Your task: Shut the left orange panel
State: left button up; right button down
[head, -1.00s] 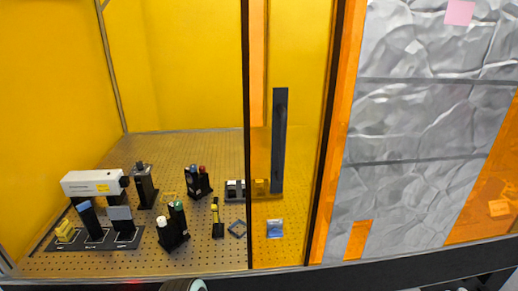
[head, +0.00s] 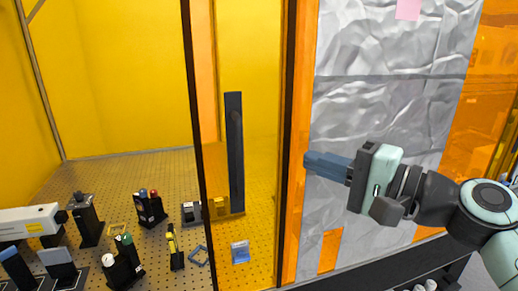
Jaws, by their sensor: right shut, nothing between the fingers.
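The left orange panel (head: 262,130) is a see-through orange sheet with dark edges and a tall dark handle (head: 235,150). It stands at the right part of the enclosure's opening, and the opening to its left is uncovered. My right gripper (head: 308,162) is shut and empty, its blue-grey fingers pointing left in front of the silver-covered panel, right of the handle and apart from it in the picture. My left gripper is not in view.
Inside on the perforated breadboard (head: 110,185) stand a white laser box (head: 28,220) and several black optical mounts (head: 150,207). A crinkled silver sheet (head: 350,110) covers the panel at right. A dark rail runs along the front.

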aim_at(260, 153)
pick_arm(q)
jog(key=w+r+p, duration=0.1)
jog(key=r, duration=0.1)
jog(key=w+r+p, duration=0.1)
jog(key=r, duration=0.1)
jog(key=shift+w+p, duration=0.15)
jog(key=shift+p, duration=0.2)
pick_arm(e)
jog(key=w+a, duration=0.1)
jog(key=a, duration=0.2)
jog(key=w+a, duration=0.1)
jog(key=a, duration=0.2)
jog(key=w+a, duration=0.1)
jog(key=a, duration=0.2)
jog(key=shift+w+a+f, duration=0.1)
jog(key=shift+w, duration=0.3)
jog(key=shift+s+a, duration=0.1)
